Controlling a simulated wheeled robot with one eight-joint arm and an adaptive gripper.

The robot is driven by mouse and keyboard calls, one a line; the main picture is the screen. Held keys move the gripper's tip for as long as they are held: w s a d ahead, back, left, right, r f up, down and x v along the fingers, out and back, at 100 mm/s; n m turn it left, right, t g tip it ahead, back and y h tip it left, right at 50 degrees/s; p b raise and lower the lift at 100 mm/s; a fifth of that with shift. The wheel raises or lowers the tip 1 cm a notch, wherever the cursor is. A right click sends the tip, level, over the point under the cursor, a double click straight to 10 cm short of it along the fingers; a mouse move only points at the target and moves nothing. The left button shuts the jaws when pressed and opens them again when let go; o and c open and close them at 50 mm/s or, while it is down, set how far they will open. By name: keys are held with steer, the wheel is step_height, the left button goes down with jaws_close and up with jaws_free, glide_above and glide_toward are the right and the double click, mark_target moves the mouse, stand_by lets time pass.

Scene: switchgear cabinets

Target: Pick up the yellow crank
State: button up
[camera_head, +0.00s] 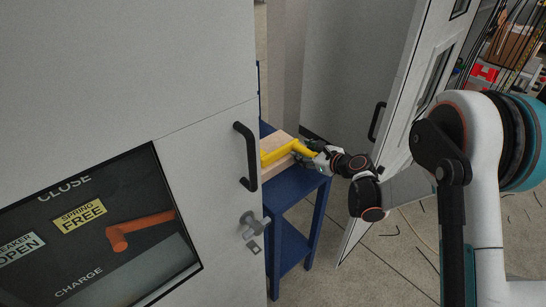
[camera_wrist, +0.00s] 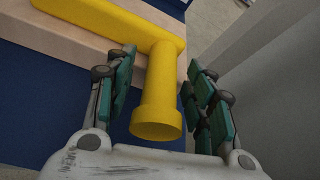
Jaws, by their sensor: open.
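The yellow crank (camera_head: 278,154) lies on a light wooden block on a blue table. In the wrist view the crank (camera_wrist: 161,85) has a long arm running to the upper left and a round-ended handle pointing towards my palm. My gripper (camera_head: 308,148) is at the crank's right end in the head view. In the wrist view my gripper (camera_wrist: 157,75) is open, with one green-padded finger on each side of the handle. A gap shows on the handle's right; the left finger is closer to it. Contact cannot be told. The crank's far end is hidden by the cabinet door in the head view.
The wooden block (camera_head: 275,171) rests on the blue table (camera_head: 292,189). A grey cabinet front with a black handle (camera_head: 246,156) stands close on the left. An open cabinet door (camera_head: 399,111) stands behind my arm. Floor shows at the lower right.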

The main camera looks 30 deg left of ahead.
steer(key=shift+r, duration=0.1)
jaws_close()
